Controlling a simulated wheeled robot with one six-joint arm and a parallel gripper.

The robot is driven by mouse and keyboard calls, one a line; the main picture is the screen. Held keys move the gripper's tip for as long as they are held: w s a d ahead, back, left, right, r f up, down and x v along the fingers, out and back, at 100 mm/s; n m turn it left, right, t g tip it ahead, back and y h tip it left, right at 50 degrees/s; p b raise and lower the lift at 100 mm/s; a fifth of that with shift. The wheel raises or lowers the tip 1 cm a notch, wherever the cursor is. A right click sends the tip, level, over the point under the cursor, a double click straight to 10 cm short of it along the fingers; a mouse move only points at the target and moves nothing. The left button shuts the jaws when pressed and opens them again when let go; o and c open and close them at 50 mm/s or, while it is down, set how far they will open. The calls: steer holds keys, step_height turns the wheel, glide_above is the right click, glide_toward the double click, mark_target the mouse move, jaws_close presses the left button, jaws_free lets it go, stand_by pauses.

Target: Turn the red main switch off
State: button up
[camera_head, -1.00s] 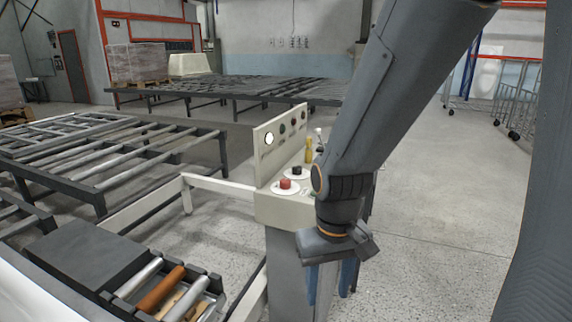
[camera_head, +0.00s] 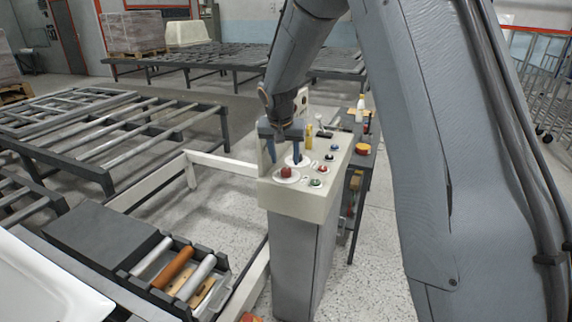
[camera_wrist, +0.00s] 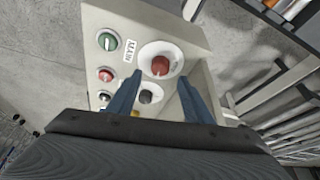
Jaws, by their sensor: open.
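The red main switch (camera_head: 286,171) is a red knob on a round white plate at the near left of the control panel's top. In the wrist view the red main switch (camera_wrist: 160,66) is just beyond my fingertips, beside a label reading MAIN (camera_wrist: 130,50). My gripper (camera_head: 284,159) is open and empty, pointing down above the panel, just behind the red knob in the head view. In the wrist view my gripper's (camera_wrist: 160,78) blue fingers stand either side of a black knob (camera_wrist: 151,93). Whether the fingers touch anything cannot be told.
The control panel (camera_head: 290,203) also carries a green knob (camera_wrist: 107,41) and a small red button (camera_wrist: 105,74). Roller tables (camera_head: 60,150) are farther left.

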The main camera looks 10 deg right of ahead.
mark_target(286, 169)
steer(key=shift+p+x, duration=0.6)
steer(key=shift+x, duration=2.1)
steer(key=c, duration=1.1)
